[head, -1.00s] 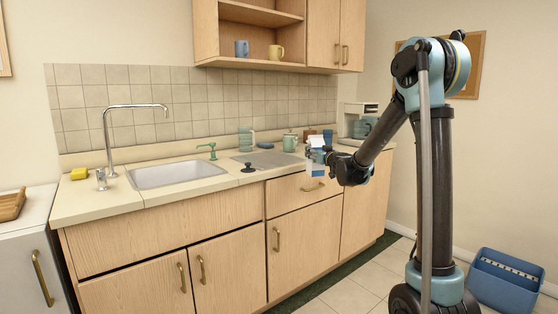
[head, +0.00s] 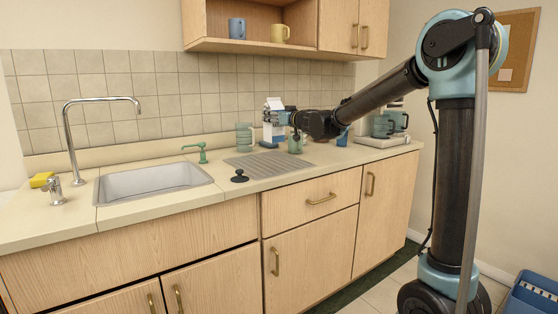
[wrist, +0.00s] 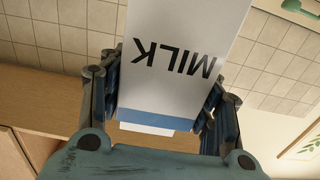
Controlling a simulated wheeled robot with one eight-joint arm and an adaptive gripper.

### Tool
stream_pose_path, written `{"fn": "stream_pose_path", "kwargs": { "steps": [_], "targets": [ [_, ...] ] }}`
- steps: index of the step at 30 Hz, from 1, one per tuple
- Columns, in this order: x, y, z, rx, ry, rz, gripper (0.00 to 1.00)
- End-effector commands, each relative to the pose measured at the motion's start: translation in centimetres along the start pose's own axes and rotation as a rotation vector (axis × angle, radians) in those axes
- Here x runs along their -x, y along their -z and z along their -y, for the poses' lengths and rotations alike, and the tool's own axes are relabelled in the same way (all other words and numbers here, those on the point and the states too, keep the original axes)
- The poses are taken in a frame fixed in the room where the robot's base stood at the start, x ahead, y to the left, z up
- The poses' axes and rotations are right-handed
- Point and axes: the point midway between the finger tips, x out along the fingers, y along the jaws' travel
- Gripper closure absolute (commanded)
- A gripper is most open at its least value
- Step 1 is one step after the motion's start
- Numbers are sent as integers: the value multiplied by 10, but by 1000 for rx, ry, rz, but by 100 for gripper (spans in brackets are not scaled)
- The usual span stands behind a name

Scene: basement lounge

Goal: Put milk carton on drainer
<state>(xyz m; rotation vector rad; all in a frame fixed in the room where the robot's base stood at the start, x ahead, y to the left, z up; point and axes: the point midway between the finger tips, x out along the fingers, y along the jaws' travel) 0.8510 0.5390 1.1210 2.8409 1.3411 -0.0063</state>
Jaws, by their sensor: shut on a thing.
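The milk carton (head: 277,104) is white with a blue band. In the wrist view the carton (wrist: 178,60) shows the word MILK upside down between the two fingers. My gripper (head: 274,119) is shut on it at the back of the counter; the wrist view shows my gripper (wrist: 165,100) with a finger on each side. The carton is over or near the far edge of the drainer (head: 268,164), a ribbed grey metal area right of the sink. I cannot tell whether the carton's base touches anything. My gripper and forearm hide part of it.
A green glass mug (head: 244,137) stands left of the carton and a green jar (head: 295,143) right of it. A black plunger-like stopper (head: 239,176) sits at the drainer's front left. A coffee machine (head: 385,133) stands right.

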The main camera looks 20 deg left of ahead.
Motion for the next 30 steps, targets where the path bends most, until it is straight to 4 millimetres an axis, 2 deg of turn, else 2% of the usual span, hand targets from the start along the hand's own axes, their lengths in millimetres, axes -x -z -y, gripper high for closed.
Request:
{"fn": "stream_pose_path", "kwargs": {
  "steps": [3,12,17,24,30],
  "targets": [
    [0,-6,-2,0,0,0,72],
    [4,-50,-13,0,-13,0,72],
    [4,-61,-15,0,-14,0,72],
    [4,-92,-15,0,-14,0,72],
    [5,-98,-14,0,-14,0,72]
  ]
}}
